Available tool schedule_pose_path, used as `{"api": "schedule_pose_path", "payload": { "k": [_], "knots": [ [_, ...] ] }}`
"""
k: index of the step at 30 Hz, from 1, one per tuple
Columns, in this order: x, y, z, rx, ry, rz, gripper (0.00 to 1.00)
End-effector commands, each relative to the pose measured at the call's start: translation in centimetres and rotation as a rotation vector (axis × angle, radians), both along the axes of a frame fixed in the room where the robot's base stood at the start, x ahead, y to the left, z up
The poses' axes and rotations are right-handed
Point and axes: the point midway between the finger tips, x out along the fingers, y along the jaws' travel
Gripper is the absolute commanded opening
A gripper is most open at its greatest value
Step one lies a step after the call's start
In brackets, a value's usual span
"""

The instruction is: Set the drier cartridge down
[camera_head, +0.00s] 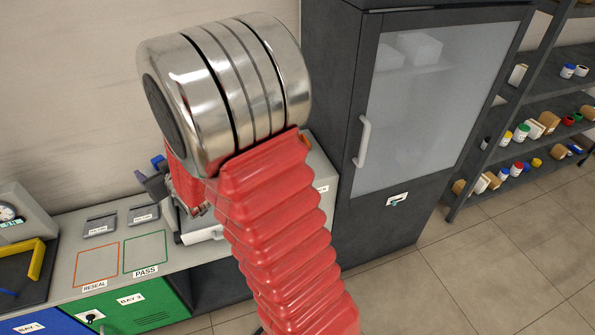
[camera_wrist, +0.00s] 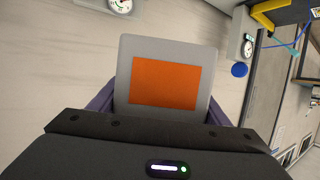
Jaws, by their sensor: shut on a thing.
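The drier cartridge (camera_wrist: 166,48) looks like a flat pale grey block with an orange panel on its face. In the wrist view it stands between the purple fingers of my gripper (camera_wrist: 160,105), which is shut on it. In the head view my gripper (camera_head: 155,184) shows only in part at the left of my arm, above the bench. My arm hides most of it there, and I cannot make out the cartridge in that view.
The grey bench (camera_head: 185,257) carries an orange RESEAL outline (camera_head: 97,264) and a green PASS outline (camera_head: 145,253), both empty. A gauge unit (camera_head: 20,215) and a yellow-handled thing (camera_head: 36,260) stand at left. A glass-door cabinet (camera_head: 345,200) and shelves (camera_head: 540,110) stand at right.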

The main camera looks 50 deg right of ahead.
Motion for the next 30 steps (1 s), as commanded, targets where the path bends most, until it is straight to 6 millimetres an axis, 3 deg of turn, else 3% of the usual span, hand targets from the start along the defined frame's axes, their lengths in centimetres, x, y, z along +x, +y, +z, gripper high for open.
{"api": "schedule_pose_path", "payload": {
  "k": [1,14,23,30],
  "knots": [
    [-0.1,-2.0,-0.1,-0.002,-0.001,-0.023,0.38],
    [-2.6,-16.6,-0.6,-0.004,-0.007,-0.172,0.38],
    [-6.8,-26.4,-1.2,-0.004,-0.005,-0.275,0.38],
    [-11.5,-33.8,-1.9,-0.001,0.002,-0.358,0.38]
  ]
}}
